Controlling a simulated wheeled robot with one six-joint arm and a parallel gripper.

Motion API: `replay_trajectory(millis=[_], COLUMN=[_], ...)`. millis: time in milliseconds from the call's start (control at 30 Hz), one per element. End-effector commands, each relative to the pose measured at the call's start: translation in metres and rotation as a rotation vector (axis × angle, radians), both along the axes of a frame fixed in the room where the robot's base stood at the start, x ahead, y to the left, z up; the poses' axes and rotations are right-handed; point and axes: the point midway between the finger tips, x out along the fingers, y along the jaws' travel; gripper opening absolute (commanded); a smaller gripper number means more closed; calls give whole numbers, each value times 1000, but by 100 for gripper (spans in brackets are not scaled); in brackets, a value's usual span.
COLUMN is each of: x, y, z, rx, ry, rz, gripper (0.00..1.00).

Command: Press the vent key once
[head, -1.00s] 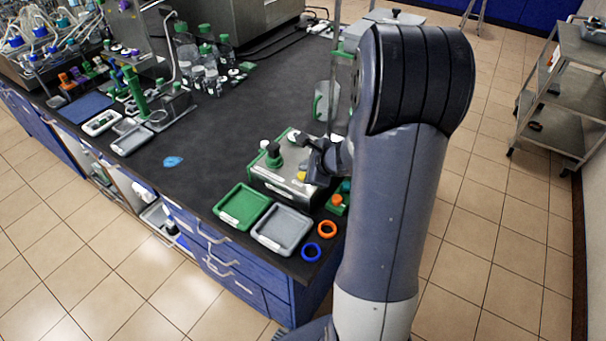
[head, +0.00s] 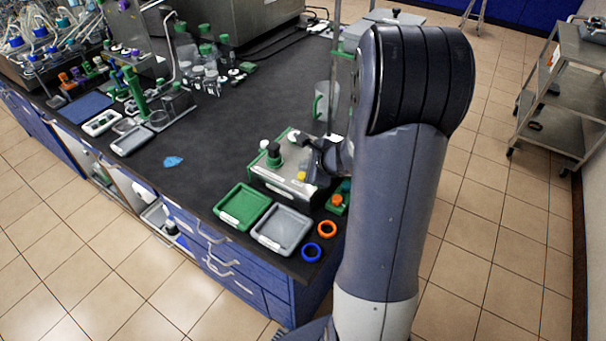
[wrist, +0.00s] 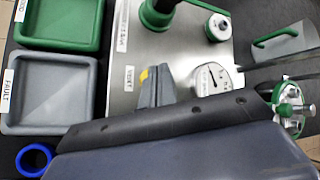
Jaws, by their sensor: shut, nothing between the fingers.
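The vent key is a small yellow button (head: 301,176) on the sloping top of a metal box (head: 266,180) near the bench's front corner. In the wrist view a bit of the yellow key (wrist: 143,75) shows beside a label reading VENT (wrist: 129,79); my fingers hide the rest. My gripper (head: 315,168) is shut and empty, over the box close to the key. In the wrist view its dark fingertips (wrist: 155,80) overlap the key. I cannot tell whether they touch it.
A round gauge (wrist: 213,79) and green knobs (wrist: 158,12) sit on the same box. A green tray (head: 229,224) and a grey tray (head: 265,245) lie in front, with orange (head: 327,228) and blue (head: 312,261) rings. A green-and-orange control (head: 337,203) stands to the right.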

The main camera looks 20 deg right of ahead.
Motion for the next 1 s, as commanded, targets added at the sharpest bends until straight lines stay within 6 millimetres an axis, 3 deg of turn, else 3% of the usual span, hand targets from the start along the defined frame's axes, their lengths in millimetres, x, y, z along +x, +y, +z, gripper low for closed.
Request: replay_trajectory(millis=[1000], x=[0], y=[0], z=[-11], rx=[0], ry=[0], rz=[0], gripper=[0])
